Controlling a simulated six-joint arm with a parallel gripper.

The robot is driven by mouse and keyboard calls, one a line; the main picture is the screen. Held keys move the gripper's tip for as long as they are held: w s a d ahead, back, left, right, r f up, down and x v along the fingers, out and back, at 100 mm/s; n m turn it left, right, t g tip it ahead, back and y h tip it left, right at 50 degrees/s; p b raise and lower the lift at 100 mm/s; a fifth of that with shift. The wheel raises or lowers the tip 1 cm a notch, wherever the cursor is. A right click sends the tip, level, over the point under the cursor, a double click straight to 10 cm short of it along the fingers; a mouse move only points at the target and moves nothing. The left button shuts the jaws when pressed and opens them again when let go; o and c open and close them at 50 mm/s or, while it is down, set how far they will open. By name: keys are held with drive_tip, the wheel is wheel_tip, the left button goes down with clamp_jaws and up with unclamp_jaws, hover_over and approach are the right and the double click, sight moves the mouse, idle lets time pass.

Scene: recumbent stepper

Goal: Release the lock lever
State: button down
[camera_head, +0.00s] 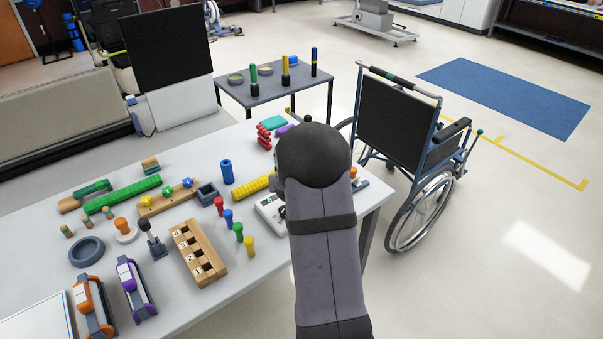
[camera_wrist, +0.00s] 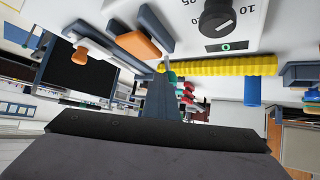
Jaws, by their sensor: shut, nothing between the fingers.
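No part is clearly marked as the lock lever. A small lever with a green knob (camera_head: 479,132) stands up at the right side of the wheelchair (camera_head: 396,115). A black-handled lever on a grey base (camera_head: 152,240) stands on the table; I cannot tell which is meant. In the wrist view, my gripper (camera_wrist: 163,78) is shut and empty, its thin fingers pointing away from the camera. An orange block between dark side pieces (camera_wrist: 138,45) shows near the fingertips, on the white surface. In the head view, my arm hides the gripper and what lies behind it.
A small grey table (camera_head: 273,92) stands behind. Floor right of the wheelchair is clear.

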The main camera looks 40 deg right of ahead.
drive_tip(key=shift+r, duration=0.1)
idle(0.3)
drive_tip(key=shift+r+p, duration=0.65)
drive_tip(key=shift+p, duration=0.25)
drive_tip(key=shift+s+d, duration=0.1)
drive_tip(key=shift+s+d+r+b, duration=0.15)
drive_tip(key=shift+s+d+b, duration=0.15)
drive_tip(key=shift+s+b, duration=0.15)
drive_tip(key=shift+s+d+r+b, duration=0.2)
drive_tip(key=shift+s+d+b, duration=0.1)
drive_tip(key=shift+s, duration=0.2)
drive_tip(key=shift+s+d+r+b, duration=0.2)
drive_tip(key=shift+s+d+b, duration=0.1)
drive_tip(key=shift+s, duration=0.2)
drive_tip(key=a+p+v, duration=0.1)
drive_tip(key=p+v, duration=0.1)
drive_tip(key=v, duration=0.8)
drive_tip(key=shift+f, duration=0.35)
drive_tip(key=shift+a, duration=0.1)
